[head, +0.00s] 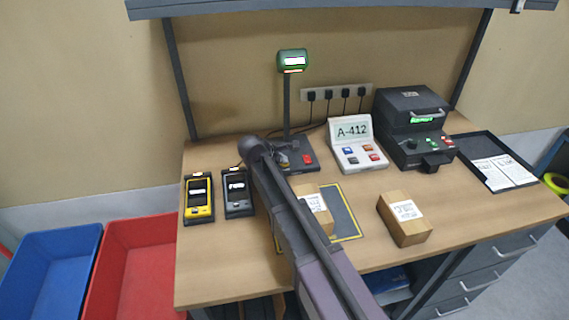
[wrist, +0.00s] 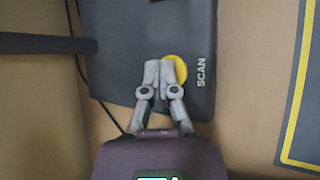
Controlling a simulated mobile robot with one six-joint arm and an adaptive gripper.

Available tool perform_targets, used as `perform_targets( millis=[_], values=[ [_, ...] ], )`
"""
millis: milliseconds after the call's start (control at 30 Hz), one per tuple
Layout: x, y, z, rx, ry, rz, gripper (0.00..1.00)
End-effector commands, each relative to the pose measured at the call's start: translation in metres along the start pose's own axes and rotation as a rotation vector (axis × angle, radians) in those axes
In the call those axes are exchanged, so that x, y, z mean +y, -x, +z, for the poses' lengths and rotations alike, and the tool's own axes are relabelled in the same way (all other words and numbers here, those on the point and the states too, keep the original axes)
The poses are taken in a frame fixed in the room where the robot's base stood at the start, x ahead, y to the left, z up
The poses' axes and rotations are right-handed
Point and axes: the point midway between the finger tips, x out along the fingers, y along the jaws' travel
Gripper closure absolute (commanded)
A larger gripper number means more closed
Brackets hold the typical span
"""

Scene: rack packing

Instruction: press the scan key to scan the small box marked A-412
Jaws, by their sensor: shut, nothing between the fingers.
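The scan key (wrist: 176,68) is a round yellow key beside the word SCAN on a dark base plate (wrist: 198,98). My gripper (wrist: 160,66) is shut and empty, with its fingertips over the key and hiding its left part; I cannot tell whether they touch it. In the head view my gripper (head: 283,160) is at the scanner's base (head: 297,168). The scanner head (head: 292,62) is green and lit, on a dark post. One small box (head: 318,214) lies on the marked mat (head: 345,212), partly behind my arm. Its label is too small to read.
A display stand (head: 350,130) reads A-412. Another small box (head: 405,220) lies right of the mat. A yellow handheld (head: 199,200) and a dark handheld (head: 237,192) lie left of my arm. A label printer (head: 412,125) and a black tray (head: 478,150) stand to the right.

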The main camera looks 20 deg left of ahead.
Motion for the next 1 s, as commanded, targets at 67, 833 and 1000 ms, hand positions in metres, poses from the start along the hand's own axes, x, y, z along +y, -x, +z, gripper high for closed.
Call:
perform_targets(
  millis=[67,833,1000],
  values=[
    [0.0,0.0,0.0,0.0,0.0,0.0,1.0],
    [0.008,0.011,0.008,0.0,0.0,0.0,1.0],
    [0.008,0.011,0.008,0.0,0.0,0.0,1.0]
  ],
)
